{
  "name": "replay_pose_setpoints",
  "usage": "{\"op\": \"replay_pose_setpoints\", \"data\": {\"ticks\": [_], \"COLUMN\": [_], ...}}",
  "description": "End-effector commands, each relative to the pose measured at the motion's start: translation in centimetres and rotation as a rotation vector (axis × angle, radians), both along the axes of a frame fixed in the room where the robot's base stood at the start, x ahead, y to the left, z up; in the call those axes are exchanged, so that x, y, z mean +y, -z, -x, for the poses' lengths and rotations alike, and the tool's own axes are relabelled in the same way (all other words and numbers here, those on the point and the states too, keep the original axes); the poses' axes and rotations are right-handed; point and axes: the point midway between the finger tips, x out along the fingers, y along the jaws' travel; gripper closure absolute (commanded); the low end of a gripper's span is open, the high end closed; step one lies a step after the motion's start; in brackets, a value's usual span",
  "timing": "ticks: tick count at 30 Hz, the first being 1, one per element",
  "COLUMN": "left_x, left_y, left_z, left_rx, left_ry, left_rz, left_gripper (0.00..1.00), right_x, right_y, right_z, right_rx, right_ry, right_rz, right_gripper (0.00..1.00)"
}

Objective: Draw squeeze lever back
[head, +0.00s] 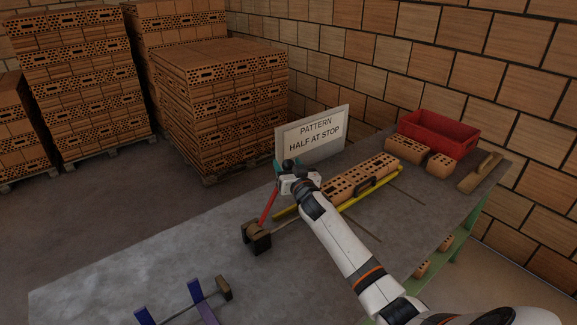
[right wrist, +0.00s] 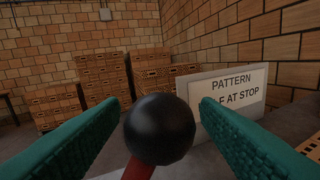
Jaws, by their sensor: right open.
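The squeeze lever is a red bar (head: 268,203) that rises from a dark block (head: 257,240) on the table and leans right toward my right gripper (head: 286,166). Its round black knob (right wrist: 159,129) sits between the two teal fingers in the right wrist view, with the red bar just below it. The fingers stand open on either side of the knob, with a visible gap at least on the right. Beside the lever, a row of perforated bricks (head: 345,187) lies along a yellow rail (head: 387,183). My right forearm covers part of the rail. My left gripper is not in view.
A white sign (head: 318,142) reading "PATTERN HALF AT STOP" stands close behind the gripper. A red crate (head: 440,134), loose bricks (head: 407,149) and a wooden tool (head: 481,172) lie at the right end. The table's left middle is clear.

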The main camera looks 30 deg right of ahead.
Motion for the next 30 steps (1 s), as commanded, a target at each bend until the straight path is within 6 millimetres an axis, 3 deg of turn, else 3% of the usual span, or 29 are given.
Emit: {"op": "replay_pose_setpoints", "data": {"ticks": [7,18,30], "left_x": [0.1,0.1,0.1], "left_y": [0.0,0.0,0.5], "left_z": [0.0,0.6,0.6], "left_rx": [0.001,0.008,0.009], "left_ry": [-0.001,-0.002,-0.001], "left_rz": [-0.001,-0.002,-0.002], "left_gripper": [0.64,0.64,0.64], "right_x": [0.0,0.0,1.6], "right_y": [0.0,0.0,-0.8], "right_z": [-0.1,-0.1,0.1], "right_rx": [0.001,0.001,-0.006], "right_ry": [0.000,0.000,-0.001], "right_rz": [0.000,0.001,0.073], "right_gripper": [0.43,1.00,1.00]}}
